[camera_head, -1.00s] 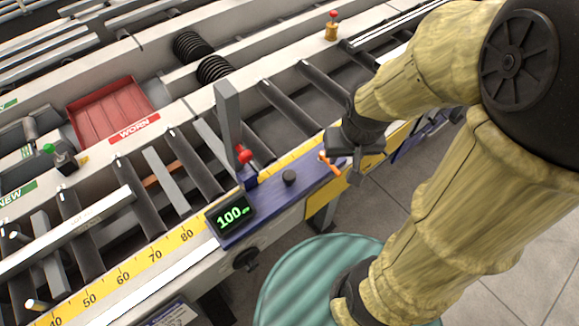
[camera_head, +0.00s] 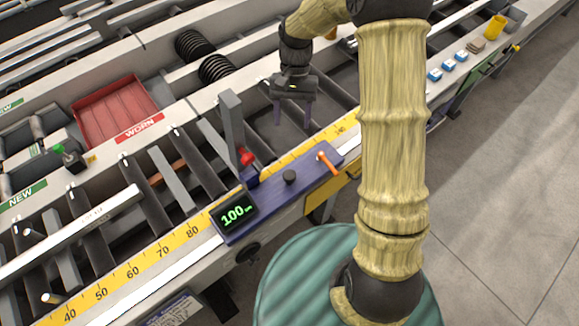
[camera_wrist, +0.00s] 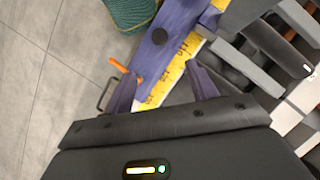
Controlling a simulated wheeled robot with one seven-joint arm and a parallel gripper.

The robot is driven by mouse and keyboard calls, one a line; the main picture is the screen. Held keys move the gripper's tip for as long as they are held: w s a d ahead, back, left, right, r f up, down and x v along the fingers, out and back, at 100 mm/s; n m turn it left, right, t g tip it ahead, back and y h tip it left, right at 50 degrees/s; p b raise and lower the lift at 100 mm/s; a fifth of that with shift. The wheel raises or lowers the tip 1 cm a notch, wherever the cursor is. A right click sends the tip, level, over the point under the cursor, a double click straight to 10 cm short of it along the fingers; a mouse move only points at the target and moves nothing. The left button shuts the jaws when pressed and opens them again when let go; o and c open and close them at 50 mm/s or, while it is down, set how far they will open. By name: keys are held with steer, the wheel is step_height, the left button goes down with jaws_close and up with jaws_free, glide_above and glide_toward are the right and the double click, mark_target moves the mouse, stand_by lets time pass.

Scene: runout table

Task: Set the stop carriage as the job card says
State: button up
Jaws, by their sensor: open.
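The stop carriage (camera_head: 270,205) is a blue-purple block on the yellow scale (camera_head: 150,258) at the table's front edge. Its display (camera_head: 233,211) reads 100, with a small unit that looks like cm. It has a black knob (camera_head: 290,177), a red knob (camera_head: 246,158), an orange lever (camera_head: 328,163) at its right end and an upright grey stop plate (camera_head: 231,120). My gripper (camera_head: 293,120) is open and empty, fingers down, above the rollers behind the carriage. In the wrist view the orange lever (camera_wrist: 118,65) lies beside the left finger, apart from it. I cannot make out a readable job card.
A red tray (camera_head: 115,108) marked WORN and a green NEW label (camera_head: 23,194) are at left. Black springs (camera_head: 215,70) lie behind. A teal round drum (camera_head: 305,275) stands in front of the table. Small blue-white blocks (camera_head: 448,65) sit at far right.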

mark_target(290, 173)
steer(key=shift+s, duration=0.1)
steer(key=p+x, duration=0.2)
steer(key=x, duration=1.5)
steer(key=shift+f+p, duration=0.25)
steer(key=shift+p, duration=0.15)
steer(key=shift+c, duration=0.5)
jaws_close()
steer(key=shift+w, duration=0.25)
